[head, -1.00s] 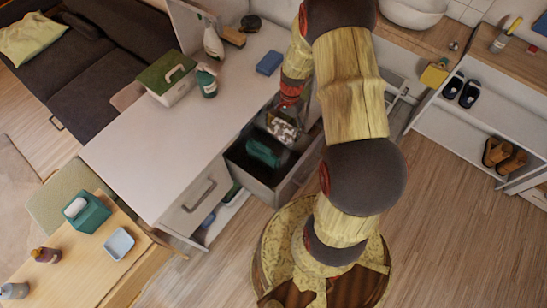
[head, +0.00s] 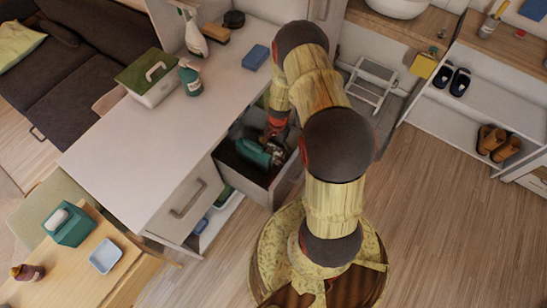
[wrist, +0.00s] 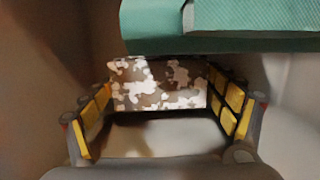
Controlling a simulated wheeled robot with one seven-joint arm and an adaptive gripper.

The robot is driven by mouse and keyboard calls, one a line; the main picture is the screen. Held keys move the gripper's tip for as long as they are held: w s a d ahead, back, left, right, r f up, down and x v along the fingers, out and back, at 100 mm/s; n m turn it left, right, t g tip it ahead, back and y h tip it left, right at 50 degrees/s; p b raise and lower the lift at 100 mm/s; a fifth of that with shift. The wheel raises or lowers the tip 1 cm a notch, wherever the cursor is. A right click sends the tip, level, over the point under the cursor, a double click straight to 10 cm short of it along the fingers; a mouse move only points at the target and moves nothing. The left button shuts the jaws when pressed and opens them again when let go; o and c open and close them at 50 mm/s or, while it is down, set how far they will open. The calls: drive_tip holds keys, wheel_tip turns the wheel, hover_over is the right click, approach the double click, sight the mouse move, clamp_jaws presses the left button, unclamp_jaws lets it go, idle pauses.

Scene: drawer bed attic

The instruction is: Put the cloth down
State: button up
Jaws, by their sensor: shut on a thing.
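The cloth (wrist: 158,85) is brown with pale blotches and spans the gap between my fingers in the wrist view. My gripper (wrist: 160,100), with yellow finger pads, is shut on it. In the head view my gripper (head: 274,140) is down inside the open drawer (head: 262,182), and my arm and gripper hide most of the cloth there. A teal object (head: 253,152) lies in the drawer just left of my gripper; it also shows across the top of the wrist view (wrist: 230,30). I cannot tell whether the cloth touches the drawer floor.
The drawer walls stand close around my gripper. Much of the counter top is bare. The wooden floor right of my base is clear.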

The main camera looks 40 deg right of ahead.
sight(274, 156)
wheel_tip(274, 156, down, 4)
drive_tip(key=shift+f+b, duration=0.15)
drive_tip(key=shift+b, duration=0.5)
drive_tip(key=o, duration=1)
drive_tip(key=shift+o, duration=0.5)
drive_tip(key=r+p, duration=0.1)
drive_tip(key=r, duration=0.3)
drive_tip(key=d+r+p, duration=0.1)
drive_tip(key=r, duration=0.3)
drive_tip(key=r+p, duration=0.2)
drive_tip(key=r, duration=0.2)
drive_tip(key=shift+w+d, duration=0.3)
drive_tip(key=shift+d, duration=0.05)
